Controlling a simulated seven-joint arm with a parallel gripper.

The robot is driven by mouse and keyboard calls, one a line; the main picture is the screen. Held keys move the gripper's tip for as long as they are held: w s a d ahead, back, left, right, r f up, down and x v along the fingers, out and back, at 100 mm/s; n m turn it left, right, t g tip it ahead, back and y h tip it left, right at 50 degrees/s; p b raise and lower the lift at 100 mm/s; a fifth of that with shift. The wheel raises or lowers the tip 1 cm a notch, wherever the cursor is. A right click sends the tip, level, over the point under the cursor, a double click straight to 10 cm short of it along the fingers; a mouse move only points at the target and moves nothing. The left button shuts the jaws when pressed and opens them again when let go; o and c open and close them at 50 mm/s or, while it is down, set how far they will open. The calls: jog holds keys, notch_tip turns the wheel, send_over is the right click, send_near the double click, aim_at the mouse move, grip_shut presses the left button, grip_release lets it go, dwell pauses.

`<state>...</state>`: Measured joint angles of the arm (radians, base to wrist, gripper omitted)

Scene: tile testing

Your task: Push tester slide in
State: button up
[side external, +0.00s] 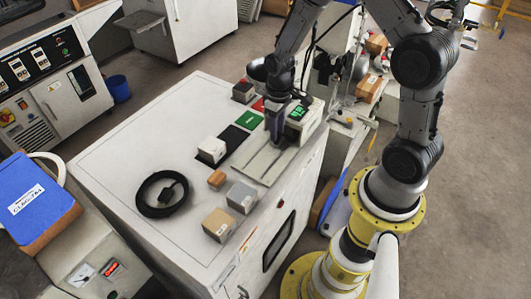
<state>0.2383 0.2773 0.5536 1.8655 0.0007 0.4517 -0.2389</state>
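The tester (313,117) is a pale box with a lit green display, near the far right edge of the white cabinet top. Its slide (262,166) is a flat light-grey plate that sticks out from the tester toward the front left. My gripper (276,142) points down over the slide, close to the tester's front left side. The fingertips are small and dark here, so I cannot tell whether they touch the slide or how far apart they are. My gripper and wrist hide part of the tester and of the slide's inner end.

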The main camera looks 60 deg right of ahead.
jog(key=shift+o, duration=0.2)
jog(key=shift+w+d+r, duration=0.1)
jog(key=shift+r, duration=1.2)
jog(key=shift+w+d+r, duration=0.1)
jog(key=shift+r, duration=1.2)
jog(key=shift+a+f, duration=0.1)
jog(key=shift+a, duration=0.05)
